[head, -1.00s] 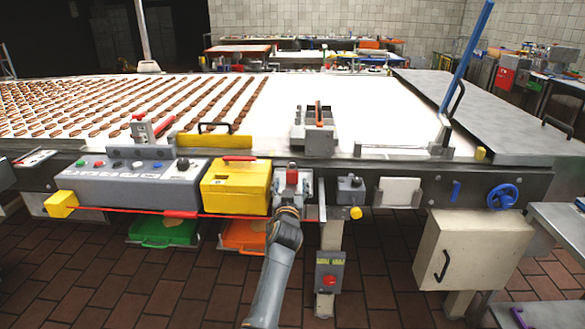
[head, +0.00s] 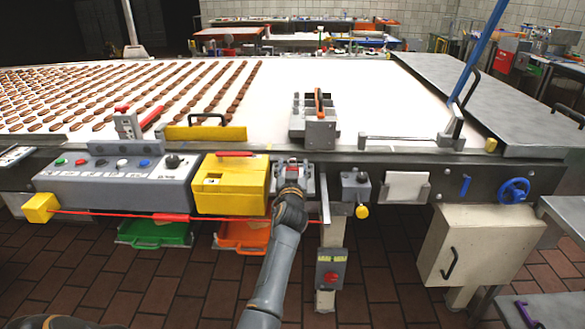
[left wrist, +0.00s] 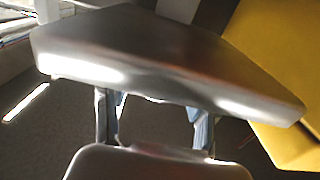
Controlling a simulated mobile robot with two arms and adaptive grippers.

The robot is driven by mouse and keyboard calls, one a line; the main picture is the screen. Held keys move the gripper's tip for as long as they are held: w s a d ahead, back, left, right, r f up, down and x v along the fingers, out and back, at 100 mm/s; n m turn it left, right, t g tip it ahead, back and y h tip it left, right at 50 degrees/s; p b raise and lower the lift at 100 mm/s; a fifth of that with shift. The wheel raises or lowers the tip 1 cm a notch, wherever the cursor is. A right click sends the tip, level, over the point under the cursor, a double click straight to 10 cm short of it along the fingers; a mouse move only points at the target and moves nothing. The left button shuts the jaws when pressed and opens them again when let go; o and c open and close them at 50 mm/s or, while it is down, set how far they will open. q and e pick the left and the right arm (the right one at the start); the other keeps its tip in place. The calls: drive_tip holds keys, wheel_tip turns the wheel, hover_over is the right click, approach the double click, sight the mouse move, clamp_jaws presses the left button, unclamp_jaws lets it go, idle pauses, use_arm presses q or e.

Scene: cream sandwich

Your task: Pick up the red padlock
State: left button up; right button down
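A small red item (head: 291,173), which looks like the padlock, is at the front of the machine, just right of the yellow box (head: 232,178). It is mostly hidden behind my left gripper (head: 291,184), so its shackle cannot be made out. My left gripper is right in front of it, against a grey metal bracket; whether it touches the padlock cannot be told. In the left wrist view a large grey metal part (left wrist: 160,65) fills the upper middle, with the yellow box (left wrist: 280,50) at the right. The padlock cannot be made out there. My right gripper is not in view.
A grey control panel (head: 115,182) is left of the yellow box. A small grey switch box (head: 355,187) is just to the right. Green (head: 155,233) and orange (head: 242,235) trays sit below. A blue handwheel (head: 514,190) is further right. The tiled floor in front is clear.

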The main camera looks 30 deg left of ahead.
use_arm(q)
drive_tip(key=shift+a+f, duration=0.15)
drive_tip(key=shift+f, duration=0.1)
drive_tip(key=c, duration=0.9)
drive_tip(key=shift+c, duration=0.2)
